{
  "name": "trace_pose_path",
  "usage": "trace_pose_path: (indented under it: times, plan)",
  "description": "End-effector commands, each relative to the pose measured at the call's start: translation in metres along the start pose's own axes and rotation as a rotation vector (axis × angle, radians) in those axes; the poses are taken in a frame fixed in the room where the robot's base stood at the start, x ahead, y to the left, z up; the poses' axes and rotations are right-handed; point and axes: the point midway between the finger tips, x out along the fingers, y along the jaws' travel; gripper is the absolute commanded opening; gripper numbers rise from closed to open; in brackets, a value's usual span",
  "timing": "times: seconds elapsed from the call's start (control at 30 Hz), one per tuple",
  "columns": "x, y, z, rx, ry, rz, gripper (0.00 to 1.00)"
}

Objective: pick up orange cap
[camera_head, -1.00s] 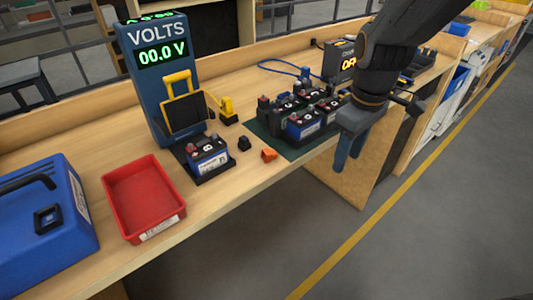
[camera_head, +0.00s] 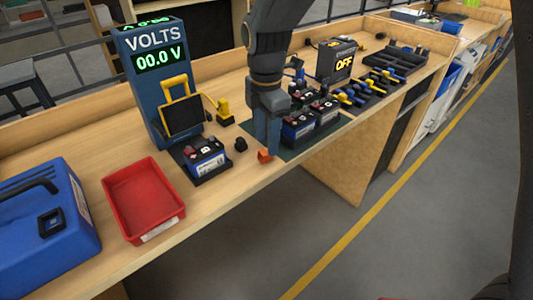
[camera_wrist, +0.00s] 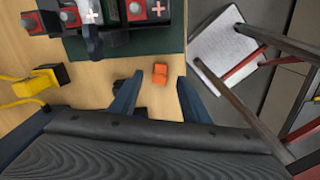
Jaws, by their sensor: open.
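The small orange cap (camera_head: 265,156) lies on the wooden bench, just off the near left edge of the dark green mat (camera_head: 334,125). My gripper (camera_head: 267,146) points down above the bench, beside and partly over the cap in the head view. In the wrist view the orange cap (camera_wrist: 160,73) sits on bare wood, ahead of and between the two blue fingers of my gripper (camera_wrist: 158,92). The fingers are apart and nothing is between their pads. A small black cap (camera_head: 240,144) stands left of the orange one; it is partly hidden behind a finger in the wrist view.
Several batteries (camera_head: 298,130) stand on the mat close to the gripper. A battery on a black tray (camera_head: 205,157) stands by the blue voltmeter (camera_head: 152,70). A red bin (camera_head: 112,200) and a blue case (camera_head: 40,235) are at left. The bench's front edge is near.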

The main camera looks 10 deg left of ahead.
Motion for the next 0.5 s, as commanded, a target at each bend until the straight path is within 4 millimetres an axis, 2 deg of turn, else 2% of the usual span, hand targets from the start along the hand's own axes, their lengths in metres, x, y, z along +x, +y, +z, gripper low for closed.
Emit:
trace_pose_path:
  times: [0.23, 0.5]
  plan:
    - [0.031, -0.001, -0.001, 0.002, 0.0, -0.003, 0.43]
    - [0.04, 0.0, 0.0, 0.002, 0.0, 0.0, 0.43]
